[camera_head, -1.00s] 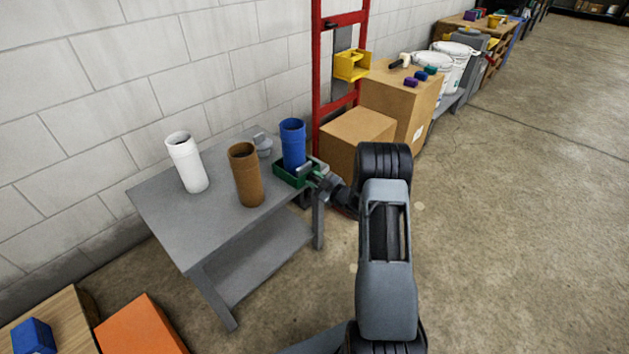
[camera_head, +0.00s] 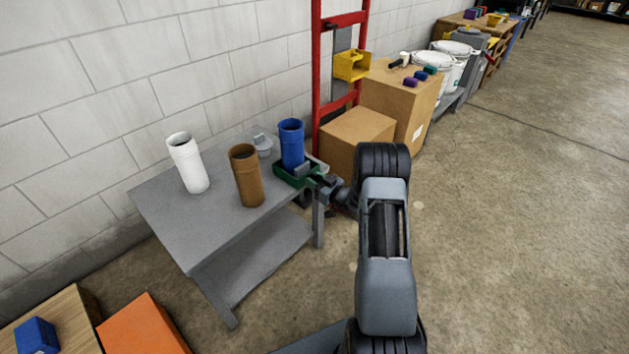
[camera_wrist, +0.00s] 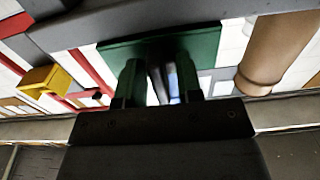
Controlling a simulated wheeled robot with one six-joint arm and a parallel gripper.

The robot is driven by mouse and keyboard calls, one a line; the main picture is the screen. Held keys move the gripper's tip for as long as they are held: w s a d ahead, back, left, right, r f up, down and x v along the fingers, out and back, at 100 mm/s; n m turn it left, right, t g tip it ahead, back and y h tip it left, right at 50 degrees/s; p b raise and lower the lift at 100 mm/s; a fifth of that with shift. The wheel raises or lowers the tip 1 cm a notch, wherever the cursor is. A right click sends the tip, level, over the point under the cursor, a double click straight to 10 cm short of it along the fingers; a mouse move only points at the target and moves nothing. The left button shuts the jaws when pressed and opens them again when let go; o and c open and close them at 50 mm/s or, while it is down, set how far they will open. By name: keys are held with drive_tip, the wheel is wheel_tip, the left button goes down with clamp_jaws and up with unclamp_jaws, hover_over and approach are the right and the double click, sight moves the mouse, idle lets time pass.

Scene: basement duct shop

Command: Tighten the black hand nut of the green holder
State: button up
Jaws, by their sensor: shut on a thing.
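The green holder (camera_head: 287,176) sits at the right end of the grey table, with a blue duct piece (camera_head: 291,145) upright in it. In the wrist view the holder's green side (camera_wrist: 203,44) spans the area ahead of the fingers. My gripper (camera_head: 322,184) is at the holder's right side, shut on the black hand nut. In the wrist view my two fingers (camera_wrist: 160,85) stand either side of a dark shape that looks like the nut (camera_wrist: 156,80); its outline is too dark to make out. In the head view the nut is hidden by my gripper.
The grey table (camera_head: 215,220) also bears a white pipe (camera_head: 188,163), a brown pipe (camera_head: 246,176) and a small grey fitting (camera_head: 262,145). Cardboard boxes (camera_head: 356,138) and a red rack (camera_head: 316,80) stand behind. Open floor lies to the right.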

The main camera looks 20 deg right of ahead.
drive_tip(key=shift+f, duration=0.1)
idle(0.3)
drive_tip(key=o, duration=0.6)
drive_tip(key=shift+c, duration=0.2)
drive_tip(key=p+v, duration=0.2)
drive_tip(key=v, duration=1.2)
drive_tip(key=shift+w, duration=0.1)
